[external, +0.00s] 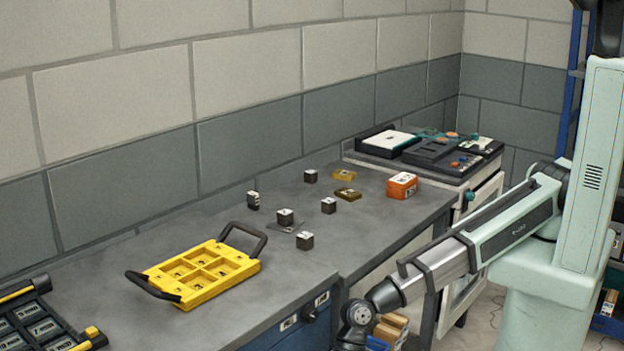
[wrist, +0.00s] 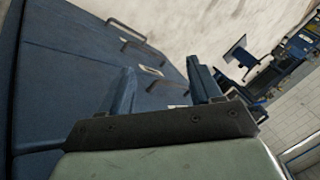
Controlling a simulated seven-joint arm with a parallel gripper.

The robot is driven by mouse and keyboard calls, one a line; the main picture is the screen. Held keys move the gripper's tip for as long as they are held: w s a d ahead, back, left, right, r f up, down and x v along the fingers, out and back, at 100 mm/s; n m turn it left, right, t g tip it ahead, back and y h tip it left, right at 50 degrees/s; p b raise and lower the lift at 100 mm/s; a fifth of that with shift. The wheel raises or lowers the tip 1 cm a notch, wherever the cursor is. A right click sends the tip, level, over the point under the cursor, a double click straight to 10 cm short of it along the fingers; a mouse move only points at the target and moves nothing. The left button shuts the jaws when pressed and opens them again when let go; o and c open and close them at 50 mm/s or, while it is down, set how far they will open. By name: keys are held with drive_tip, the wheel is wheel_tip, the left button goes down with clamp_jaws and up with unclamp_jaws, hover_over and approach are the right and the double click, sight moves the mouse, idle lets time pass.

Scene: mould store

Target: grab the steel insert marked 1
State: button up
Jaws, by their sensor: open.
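Several small dark steel inserts with pale marked tops stand on the grey bench: one at the back (external: 311,176), one at the right (external: 328,206), one in the middle (external: 285,217), one at the front (external: 304,241) and one at the left (external: 253,201). The marks are too small to read, so I cannot tell which is marked 1. My gripper (wrist: 163,82) is open and empty in the wrist view, facing blue drawer fronts. In the external view my wrist is low beside the bench's front, with the fingers hidden below the picture edge.
A yellow tray (external: 188,296) with compartments and dark handles lies left of the inserts. An orange box (external: 402,186) and two yellowish blocks (external: 344,175) (external: 347,193) are farther back. A black case (external: 35,322) is at far left. The bench's front edge lies between my wrist and the inserts.

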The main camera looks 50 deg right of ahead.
drive_tip(key=s+a+r+n+t+y, duration=0.1)
drive_tip(key=s+a+r+n, duration=0.15)
drive_tip(key=a+r, duration=0.6)
drive_tip(key=s+a+r+n+y, duration=0.1)
drive_tip(key=a+r+n, duration=0.25)
drive_tip(key=r, duration=0.95)
drive_tip(key=w+d+r+n+h, duration=0.1)
drive_tip(key=w+d+r, duration=0.3)
drive_tip(key=w, duration=0.2)
drive_tip(key=w+d+r+n+t+h, duration=0.1)
drive_tip(key=w+d+r+h, duration=0.1)
drive_tip(key=w+d+r, duration=0.2)
drive_tip(key=w+d+r+t+h, duration=0.1)
drive_tip(key=w+d+r, duration=0.3)
drive_tip(key=w+d, duration=0.2)
drive_tip(key=shift+w+n+h, duration=0.3)
drive_tip(key=shift+w+n, duration=0.1)
drive_tip(key=shift+w, duration=0.95)
drive_tip(key=w+d+r+h, duration=0.2)
drive_tip(key=w+d+r, duration=0.1)
drive_tip(key=w+d, duration=0.55)
drive_tip(key=r+g+h, duration=0.1)
drive_tip(key=h, duration=0.1)
hover_over(305, 235)
drive_tip(key=shift+m, duration=0.4)
drive_tip(key=shift+f, duration=6.3)
clamp_jaws()
